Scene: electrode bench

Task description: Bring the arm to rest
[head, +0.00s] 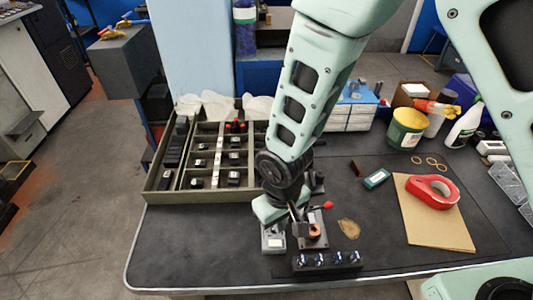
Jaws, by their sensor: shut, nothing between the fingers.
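My arm reaches down from the top of the head view to the front middle of the bench. My gripper (298,226) points downward, shut and empty, and partly hidden by its own wrist. It is just above or beside a small device with a copper-coloured round part (315,231) and a red-knobbed lever. A small grey block with a pale label (274,240) stands just left of it. I cannot tell whether the gripper touches either one.
A black holder with several shiny pieces (328,262) lies near the front edge. A divided tray (160,195) stands behind left. To the right are a red tape roll (433,191) on brown board (425,230), a green tub (406,129) and a white bottle (465,126). The front-left bench top (190,245) is clear.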

